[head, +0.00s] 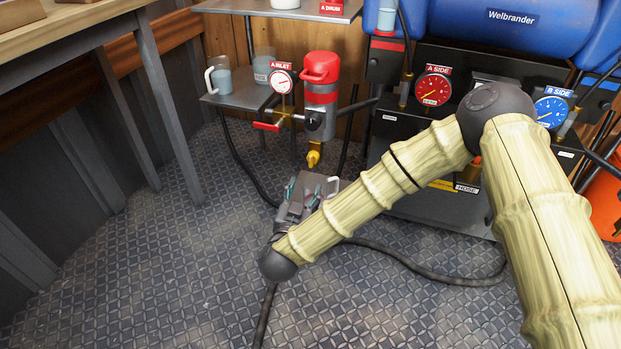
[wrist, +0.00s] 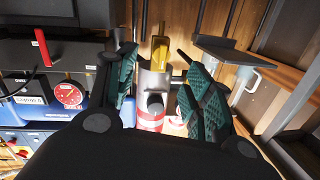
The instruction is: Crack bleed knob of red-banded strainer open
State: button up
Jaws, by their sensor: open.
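The teal-padded fingers of my gripper (wrist: 158,62) stand wide apart on either side of this line, with nothing held.
A red-handled valve (head: 266,126) and a white gauge (head: 281,82) sit left of the strainer. A grey shelf (head: 236,98) holds mugs. The black machine with red gauge (head: 432,90) stands right. A black hose (head: 430,271) lies on the floor; open floor is left.

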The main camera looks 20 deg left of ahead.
aim_at(311, 163)
jog(key=shift+m+t+h, duration=0.3)
jog(key=shift+m+h, duration=0.1)
jog(key=shift+h, duration=0.2)
jog(key=w+b, duration=0.2)
jog(key=w, duration=0.1)
jog(key=w+a+b, duration=0.1)
jog(key=w+b, duration=0.1)
jog(key=w, duration=0.1)
jog(key=w+b, duration=0.2)
jog(key=w, duration=0.2)
jog(key=shift+a+r, duration=0.2)
jog(key=shift+w+r, duration=0.15)
jog(key=shift+w, duration=0.5)
jog(key=c, duration=1)
